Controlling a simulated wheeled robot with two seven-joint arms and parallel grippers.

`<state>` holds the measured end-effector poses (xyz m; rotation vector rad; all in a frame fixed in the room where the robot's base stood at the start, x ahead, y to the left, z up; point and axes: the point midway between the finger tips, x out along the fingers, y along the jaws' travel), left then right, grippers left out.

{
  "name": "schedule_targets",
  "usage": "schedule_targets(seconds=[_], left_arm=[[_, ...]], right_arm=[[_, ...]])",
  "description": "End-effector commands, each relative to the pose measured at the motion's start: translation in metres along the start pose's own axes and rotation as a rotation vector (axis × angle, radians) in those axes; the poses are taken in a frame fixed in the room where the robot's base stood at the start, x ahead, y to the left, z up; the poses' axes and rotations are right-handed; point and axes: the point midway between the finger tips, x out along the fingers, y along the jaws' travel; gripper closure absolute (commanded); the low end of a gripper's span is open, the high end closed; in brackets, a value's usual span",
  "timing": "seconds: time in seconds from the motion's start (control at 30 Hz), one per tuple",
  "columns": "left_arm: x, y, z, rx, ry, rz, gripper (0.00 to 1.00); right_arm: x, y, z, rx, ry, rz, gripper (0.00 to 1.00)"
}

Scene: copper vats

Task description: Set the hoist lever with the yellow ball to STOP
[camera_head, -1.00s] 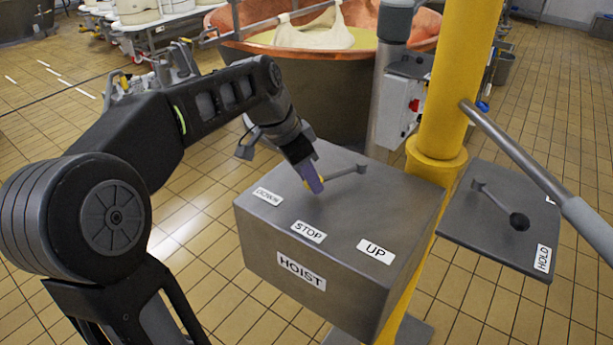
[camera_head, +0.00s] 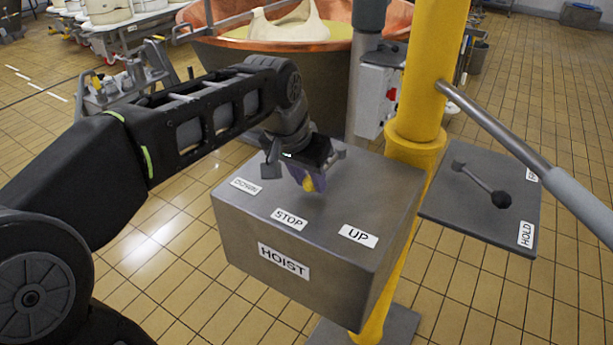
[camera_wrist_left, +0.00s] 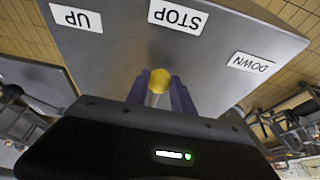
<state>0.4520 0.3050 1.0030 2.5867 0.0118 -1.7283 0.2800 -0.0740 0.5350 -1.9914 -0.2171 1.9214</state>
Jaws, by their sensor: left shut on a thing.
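The hoist box (camera_head: 310,235) is a grey metal box with the labels DOWN (camera_head: 246,186), STOP (camera_head: 290,219) and UP (camera_head: 358,236) along its top. The yellow ball (camera_head: 309,184) of its lever is above the box top, and the lever points roughly toward STOP. My left gripper (camera_head: 306,180) is shut on the ball with its purple fingers. In the left wrist view the ball (camera_wrist_left: 159,80) shows between both fingers, in front of the STOP label (camera_wrist_left: 178,15). My gripper and wrist hide most of the lever's rod. My right gripper is not in view.
A yellow post (camera_head: 425,90) stands behind the box. To the right is a plate marked HOLD (camera_head: 526,234) with a black-ball lever (camera_head: 501,199). A grey-handled bar (camera_head: 500,130) slants across the right. A copper vat (camera_head: 300,75) stands behind.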

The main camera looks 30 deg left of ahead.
Motion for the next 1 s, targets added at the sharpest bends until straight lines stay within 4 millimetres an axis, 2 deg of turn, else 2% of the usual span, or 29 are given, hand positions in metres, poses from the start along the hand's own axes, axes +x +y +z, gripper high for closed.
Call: schedule_targets(seconds=[0.17, 0.2, 0.47, 0.77, 0.87, 1.0], left_arm=[[0.0, 0.0, 0.0, 0.001, 0.001, 0.001, 1.0], [0.0, 0.0, 0.0, 0.001, 0.001, 0.001, 0.7], [0.0, 0.0, 0.0, 0.001, 0.0, 0.0, 0.5], [-0.002, 0.0, 0.0, 0.001, 0.001, 0.0, 0.5], [-0.009, 0.0, -0.001, 0.001, 0.003, 0.0, 0.5], [-0.029, 0.0, -0.001, 0.001, 0.004, -0.001, 0.5]], right_arm=[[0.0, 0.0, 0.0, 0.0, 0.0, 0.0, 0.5], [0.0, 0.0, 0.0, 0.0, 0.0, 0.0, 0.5], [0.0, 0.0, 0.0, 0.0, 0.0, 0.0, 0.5], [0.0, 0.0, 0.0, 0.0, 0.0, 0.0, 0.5], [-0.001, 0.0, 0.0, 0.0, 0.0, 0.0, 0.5], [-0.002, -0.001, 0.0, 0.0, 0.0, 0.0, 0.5]])
